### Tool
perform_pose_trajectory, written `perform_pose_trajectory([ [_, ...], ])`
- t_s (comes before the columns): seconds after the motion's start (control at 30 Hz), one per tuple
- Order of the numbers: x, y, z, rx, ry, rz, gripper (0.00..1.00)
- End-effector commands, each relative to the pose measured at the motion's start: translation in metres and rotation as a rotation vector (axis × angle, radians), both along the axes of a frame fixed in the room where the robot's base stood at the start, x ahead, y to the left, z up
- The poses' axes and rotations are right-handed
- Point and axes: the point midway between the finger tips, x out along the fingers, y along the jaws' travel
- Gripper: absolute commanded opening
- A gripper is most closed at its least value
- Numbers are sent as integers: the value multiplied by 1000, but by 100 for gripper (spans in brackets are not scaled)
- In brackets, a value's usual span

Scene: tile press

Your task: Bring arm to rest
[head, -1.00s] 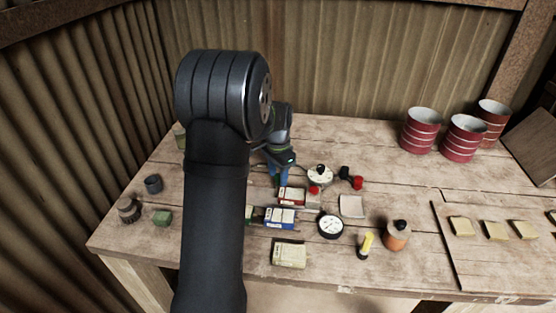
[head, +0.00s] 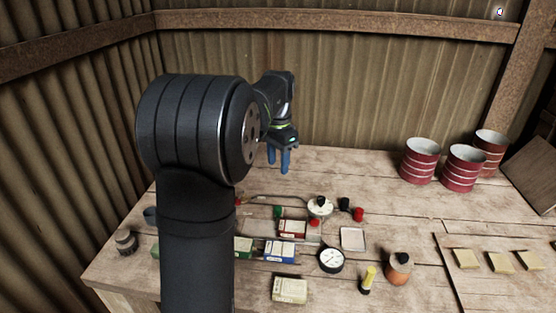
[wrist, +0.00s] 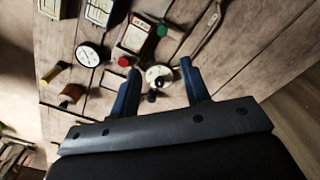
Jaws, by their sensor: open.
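My gripper (head: 279,160) hangs above the back of the wooden table, its two blue fingers pointing down and apart. In the wrist view my gripper (wrist: 157,82) is open, with nothing held between its fingers. Below it on the table lie a red and white box (head: 291,229), a blue and white box (head: 279,252) and a round white-topped item with a black knob (head: 319,207). My large arm link hides part of the table's left side.
A round dial gauge (head: 331,260), a yellow-topped item (head: 368,280), an orange-brown pot (head: 399,268) and a pale box (head: 289,289) stand near the front. Red cans (head: 420,161) stand at the back right. Corrugated walls (head: 360,90) close off the back and left.

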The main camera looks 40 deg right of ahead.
Motion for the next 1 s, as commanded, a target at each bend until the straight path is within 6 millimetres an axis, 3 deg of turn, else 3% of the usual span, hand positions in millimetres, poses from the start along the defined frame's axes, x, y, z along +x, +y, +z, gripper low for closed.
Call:
perform_pose_trajectory([
  [0.63,0,0,-5,0,0,0,43],
  [0.77,0,0,-21,2,1,0,43],
  [1.0,0,0,-67,2,1,0,43],
])
